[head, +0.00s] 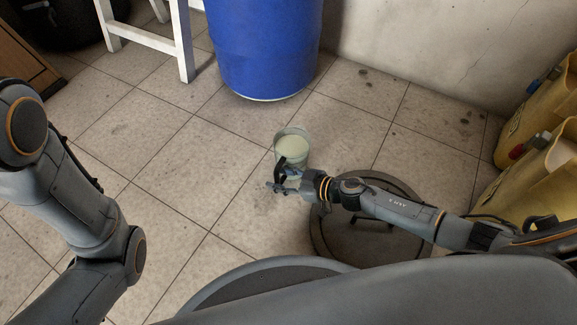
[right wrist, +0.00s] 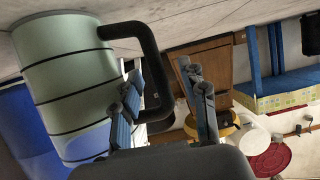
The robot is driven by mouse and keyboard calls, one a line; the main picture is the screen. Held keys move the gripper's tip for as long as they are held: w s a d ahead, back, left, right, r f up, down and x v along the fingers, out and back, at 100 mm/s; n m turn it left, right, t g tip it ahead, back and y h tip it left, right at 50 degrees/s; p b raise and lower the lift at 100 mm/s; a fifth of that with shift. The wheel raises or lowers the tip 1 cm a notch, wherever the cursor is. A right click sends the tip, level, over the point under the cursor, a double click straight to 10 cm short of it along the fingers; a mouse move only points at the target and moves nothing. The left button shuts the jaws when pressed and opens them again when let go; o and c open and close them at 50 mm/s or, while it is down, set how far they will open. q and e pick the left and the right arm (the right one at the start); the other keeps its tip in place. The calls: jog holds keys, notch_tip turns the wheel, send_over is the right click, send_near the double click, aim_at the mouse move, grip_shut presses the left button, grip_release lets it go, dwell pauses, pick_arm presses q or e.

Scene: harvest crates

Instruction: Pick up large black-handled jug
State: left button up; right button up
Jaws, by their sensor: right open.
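The jug (head: 293,143) is a pale green cylinder with a black handle (head: 283,166). It stands on the tiled floor in front of the blue barrel. In the right wrist view the jug (right wrist: 65,75) fills the left side, with dark bands around it, and its handle (right wrist: 152,65) reaches toward the fingers. My right gripper (head: 283,182) is at the handle side of the jug. Its fingers (right wrist: 163,105) are open, and the handle's upright bar appears between them. Whether either finger touches it is unclear. My left arm shows at the left, but its gripper is out of view.
A blue barrel (head: 262,48) stands just behind the jug, near the wall. A white stool (head: 183,40) is at the upper left. Yellow canisters (head: 540,150) stand along the right edge. The tiled floor left of the jug is clear.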

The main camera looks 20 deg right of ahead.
jog(key=shift+w+a+f, duration=0.25)
jog(key=shift+w+a, duration=0.2)
grip_shut()
jog(key=shift+r, duration=0.2)
jog(key=shift+r, duration=0.1)
